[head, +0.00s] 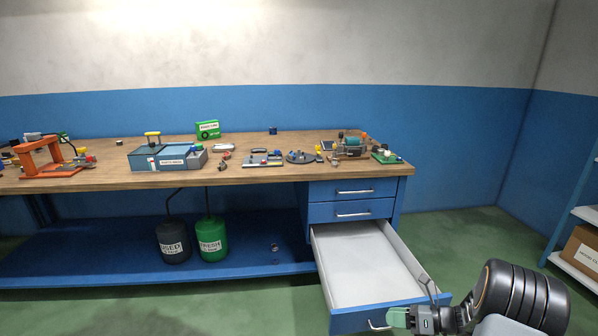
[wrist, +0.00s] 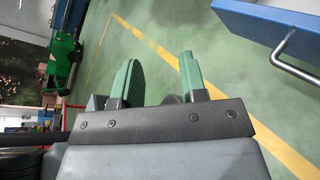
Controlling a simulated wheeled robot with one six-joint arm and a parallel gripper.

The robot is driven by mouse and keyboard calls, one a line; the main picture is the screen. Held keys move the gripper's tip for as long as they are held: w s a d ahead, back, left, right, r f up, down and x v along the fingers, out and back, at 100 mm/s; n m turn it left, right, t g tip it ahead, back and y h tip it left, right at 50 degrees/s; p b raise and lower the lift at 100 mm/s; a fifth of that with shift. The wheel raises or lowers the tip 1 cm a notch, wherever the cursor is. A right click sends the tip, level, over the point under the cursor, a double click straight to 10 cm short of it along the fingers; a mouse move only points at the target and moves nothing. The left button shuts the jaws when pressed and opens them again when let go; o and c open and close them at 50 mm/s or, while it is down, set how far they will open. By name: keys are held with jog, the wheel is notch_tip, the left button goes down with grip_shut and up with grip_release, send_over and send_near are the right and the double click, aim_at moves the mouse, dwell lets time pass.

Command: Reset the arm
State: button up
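My gripper (head: 400,317) is at the lower right of the head view, beside the front of an open, empty bottom drawer (head: 362,262). In the wrist view my gripper (wrist: 160,80) has its two green fingers apart with only green floor showing between them. The drawer's blue front and metal handle (wrist: 283,47) show at the upper right of the wrist view, apart from the fingers. In the head view the handle (head: 379,325) is just left of the fingers.
A wooden workbench (head: 240,178) holds an orange press (head: 48,157), a blue parts washer (head: 165,157) and several small parts. A black can (head: 173,243) and a green can (head: 212,240) stand on the lower shelf. A shelf with a box (head: 582,250) is at the right. A green vehicle (wrist: 62,55) shows in the wrist view.

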jog(key=s+a+r+n+h+p, duration=0.3)
jog(key=s+r+n+h+p, duration=0.1)
jog(key=r+n, duration=0.6)
jog(key=s+a+r+n+g+h+p, duration=0.1)
jog(key=s+a+r+n+h+p, duration=0.3)
jog(key=s+r+n+p, duration=0.3)
jog(key=s+a+r+n+h+p, duration=0.3)
jog(key=s+r+n+h+p, duration=0.2)
jog(key=r+n, duration=0.8)
notch_tip(320, 180, up, 5)
jog(key=shift+s+a+f+h+p, duration=0.15)
jog(key=shift+h+p, duration=0.35)
jog(key=shift+p, duration=0.4)
